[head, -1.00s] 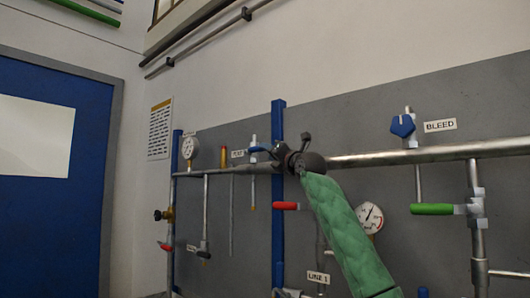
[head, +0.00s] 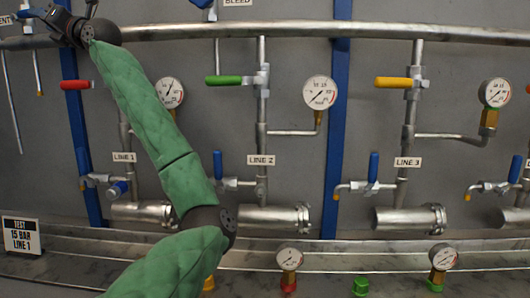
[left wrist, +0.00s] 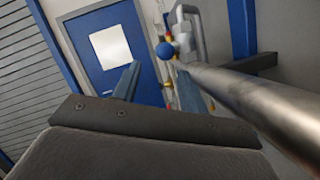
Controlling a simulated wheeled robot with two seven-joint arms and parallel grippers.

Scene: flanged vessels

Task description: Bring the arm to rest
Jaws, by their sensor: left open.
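My left arm (head: 140,110), in a green quilted sleeve, rises from the bottom of the head view to the upper left. Its dark wrist is in front of the long horizontal pipe (head: 300,32), above the red valve handle (head: 76,85) of line 1. In the left wrist view the two bluish fingers (left wrist: 157,88) stand apart, with the pipe (left wrist: 265,105) close on the right. I cannot tell whether anything touches the pipe. My right gripper is not in view.
Gauges, green (head: 223,80) and yellow (head: 394,83) handles and blue-handled taps line the wall. Flanged vessels (head: 268,217) lie above a metal ledge (head: 330,260). A sign (head: 21,236) reads TEST 15 BAR LINE 1. A blue door (left wrist: 92,62) is beyond the gripper.

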